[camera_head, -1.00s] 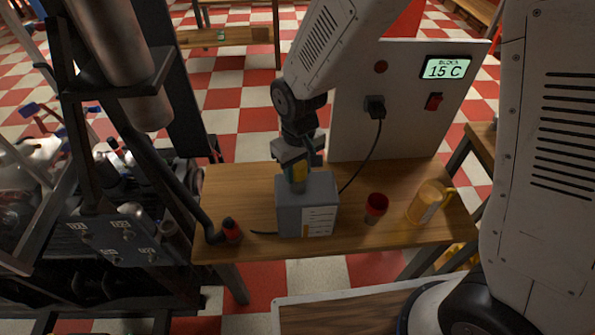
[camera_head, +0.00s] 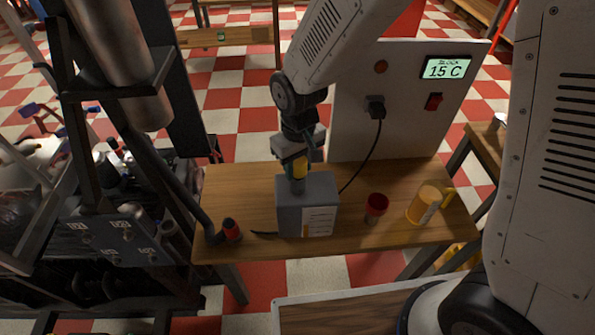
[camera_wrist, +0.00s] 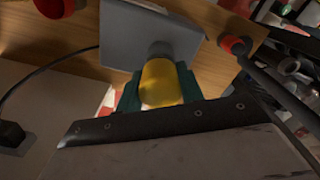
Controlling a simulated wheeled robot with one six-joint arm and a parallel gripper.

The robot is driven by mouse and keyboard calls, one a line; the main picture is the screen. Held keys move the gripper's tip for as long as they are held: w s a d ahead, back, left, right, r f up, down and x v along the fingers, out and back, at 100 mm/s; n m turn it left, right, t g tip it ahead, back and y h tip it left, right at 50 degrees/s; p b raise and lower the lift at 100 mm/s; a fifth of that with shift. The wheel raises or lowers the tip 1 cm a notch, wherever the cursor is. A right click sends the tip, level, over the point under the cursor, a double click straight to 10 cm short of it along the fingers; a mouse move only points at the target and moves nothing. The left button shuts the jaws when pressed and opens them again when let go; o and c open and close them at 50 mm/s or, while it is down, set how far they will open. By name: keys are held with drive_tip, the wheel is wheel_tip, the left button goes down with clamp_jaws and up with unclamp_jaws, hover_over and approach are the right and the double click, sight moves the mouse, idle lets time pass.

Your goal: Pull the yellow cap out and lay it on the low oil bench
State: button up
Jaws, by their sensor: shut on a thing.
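The yellow cap (camera_head: 299,169) is between the fingers of my gripper (camera_head: 299,166), which is shut on it. Below it, a grey neck rises from the top of the grey box (camera_head: 290,216), which has a white label on its front. In the wrist view the yellow cap (camera_wrist: 161,84) sits between the dark green fingers, in line with the grey neck. I cannot tell whether the cap is fully clear of the neck. The box stands on a wooden bench (camera_head: 250,247). I cannot tell which surface is the low oil bench.
On the bench are a red cup (camera_head: 376,206), a yellow mug (camera_head: 425,205) and a red-tipped black hose end (camera_head: 231,230). A white panel (camera_head: 350,130) with a "15 C" display (camera_head: 444,68) and a plugged cable stands behind. A dark machine frame fills the left.

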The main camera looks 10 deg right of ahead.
sight(299, 160)
drive_tip(key=shift+r, duration=1.95)
